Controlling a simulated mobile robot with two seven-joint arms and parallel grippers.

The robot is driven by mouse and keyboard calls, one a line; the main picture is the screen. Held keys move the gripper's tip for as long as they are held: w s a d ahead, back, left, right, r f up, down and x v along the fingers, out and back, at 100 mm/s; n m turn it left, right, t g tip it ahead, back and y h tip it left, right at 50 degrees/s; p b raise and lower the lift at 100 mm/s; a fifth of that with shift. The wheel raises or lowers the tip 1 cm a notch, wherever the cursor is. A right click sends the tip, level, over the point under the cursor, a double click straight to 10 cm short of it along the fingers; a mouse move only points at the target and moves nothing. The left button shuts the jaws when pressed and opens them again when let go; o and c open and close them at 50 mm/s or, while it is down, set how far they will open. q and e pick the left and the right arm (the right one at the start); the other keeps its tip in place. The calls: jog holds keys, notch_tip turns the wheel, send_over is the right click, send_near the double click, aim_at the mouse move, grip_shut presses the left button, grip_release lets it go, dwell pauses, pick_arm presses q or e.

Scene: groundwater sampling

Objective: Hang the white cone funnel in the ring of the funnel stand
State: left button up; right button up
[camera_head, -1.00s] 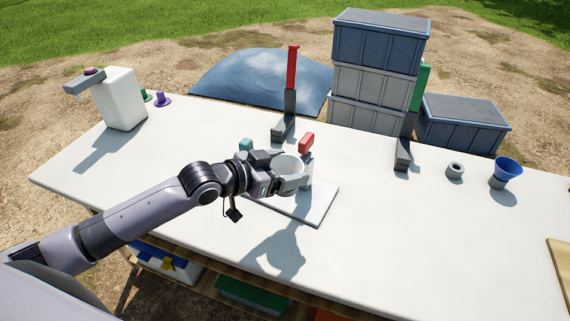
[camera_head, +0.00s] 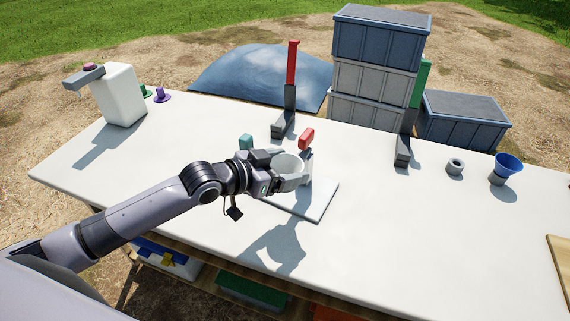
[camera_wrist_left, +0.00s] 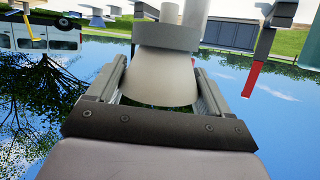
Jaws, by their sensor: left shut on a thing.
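The white cone funnel (camera_head: 287,163) is upright, wide mouth up, between the fingers of my left gripper (camera_head: 287,172). In the left wrist view, which is upside down, the fingers close on the sides of the cone (camera_wrist_left: 165,90). A grey band, which looks like the stand's ring (camera_wrist_left: 168,36), crosses the narrow part of the cone, and the spout (camera_wrist_left: 171,11) shows beyond it. The cone appears to be inside the ring; whether it rests on it I cannot tell. The funnel stand's pale base plate (camera_head: 322,203) lies below. My right gripper is not in view.
A teal block (camera_head: 246,142) and a red block (camera_head: 306,138) show close behind the gripper. Holders with a red upright (camera_head: 292,65) and a green upright (camera_head: 420,85) stand behind. A blue funnel (camera_head: 508,164) is at right. The front table middle is clear.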

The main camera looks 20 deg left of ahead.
pick_arm(q)
jog(key=o, duration=1)
jog(key=shift+v, duration=3.6)
jog(key=shift+s, duration=0.1)
